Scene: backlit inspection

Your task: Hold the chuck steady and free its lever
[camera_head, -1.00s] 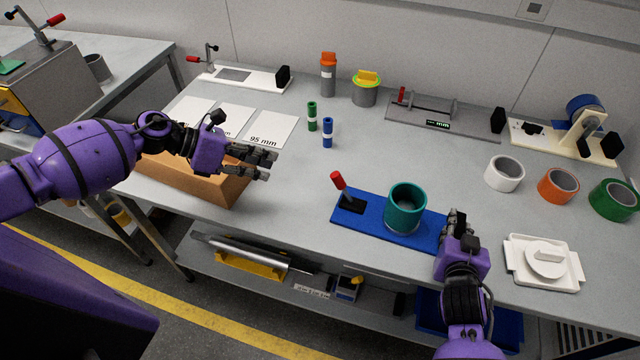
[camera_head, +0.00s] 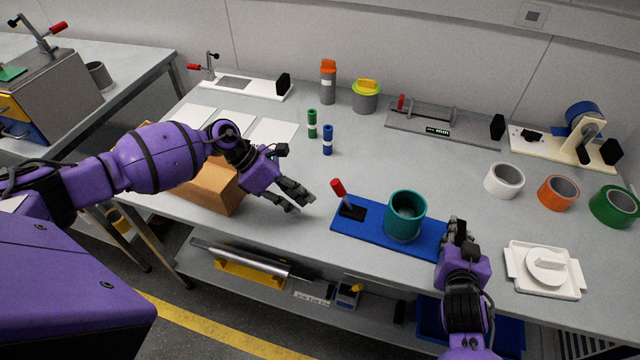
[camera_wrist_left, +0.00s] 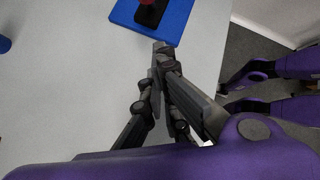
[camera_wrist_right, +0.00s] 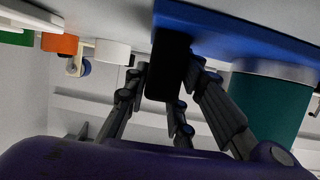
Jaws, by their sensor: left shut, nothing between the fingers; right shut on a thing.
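The chuck is a blue base plate (camera_head: 375,236) with a teal ring (camera_head: 405,222) on it and a red-knobbed lever (camera_head: 338,188) rising from a black pad at its left end.
A cardboard-coloured box (camera_head: 212,190) stands under my left forearm. A white tray (camera_head: 545,270) lies right of my right gripper. Tape rolls, including an orange one (camera_head: 558,191), stand farther right. Green and blue small cylinders (camera_head: 328,140) stand behind the lever; bare table lies between.

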